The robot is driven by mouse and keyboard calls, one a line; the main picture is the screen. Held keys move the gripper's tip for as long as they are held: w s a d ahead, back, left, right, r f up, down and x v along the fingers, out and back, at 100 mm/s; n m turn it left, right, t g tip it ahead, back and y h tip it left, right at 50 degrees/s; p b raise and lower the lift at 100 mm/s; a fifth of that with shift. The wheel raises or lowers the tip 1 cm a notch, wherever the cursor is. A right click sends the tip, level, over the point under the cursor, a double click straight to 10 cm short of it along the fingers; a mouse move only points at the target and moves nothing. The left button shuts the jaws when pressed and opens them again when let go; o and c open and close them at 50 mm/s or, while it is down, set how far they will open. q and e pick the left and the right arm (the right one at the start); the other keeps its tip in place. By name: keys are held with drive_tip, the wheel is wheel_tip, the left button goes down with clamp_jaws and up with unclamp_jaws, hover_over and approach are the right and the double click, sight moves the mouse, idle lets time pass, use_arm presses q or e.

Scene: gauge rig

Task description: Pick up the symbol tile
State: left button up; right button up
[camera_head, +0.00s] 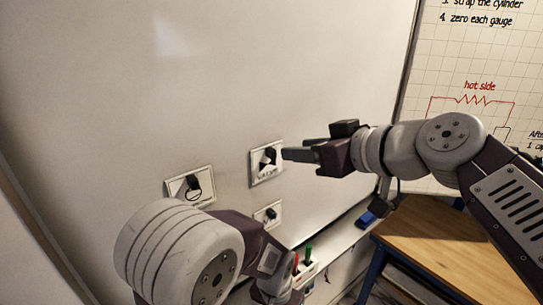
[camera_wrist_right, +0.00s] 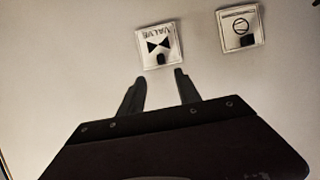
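Several white symbol tiles with black knobs are on the whiteboard. The valve tile (camera_head: 266,165) is just left of my right gripper's fingertips (camera_head: 286,154). In the right wrist view the valve tile (camera_wrist_right: 158,44) shows a bow-tie symbol and lies ahead of the open fingers (camera_wrist_right: 158,82), with a gap between. A tile with a circle symbol (camera_wrist_right: 240,28) is to its right there. In the head view another tile (camera_head: 190,187) is to the left and a smaller one (camera_head: 268,215) below. My left arm is low in the head view; its fingers are not visible.
The whiteboard (camera_head: 300,60) is bare above the tiles. A ledge below it holds a blue eraser (camera_head: 367,219) and a holder with red and green markers (camera_head: 308,254). A wooden table (camera_head: 440,245) is at the lower right, beside a gridded chart (camera_head: 470,60).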

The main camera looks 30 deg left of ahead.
sight(272, 150)
drive_tip(key=p+x, duration=0.4)
drive_tip(key=x, duration=0.3)
drive_tip(key=shift+a, duration=0.3)
drive_tip(key=shift+w+a+f, duration=0.15)
drive_tip(key=shift+a+f, duration=0.05)
drive_tip(key=shift+f, duration=0.1)
use_arm(q)
drive_tip(key=r, duration=0.4)
drive_tip(key=shift+s+a+r, duration=0.1)
drive_tip(key=shift+a+r, duration=0.15)
use_arm(e)
clamp_jaws()
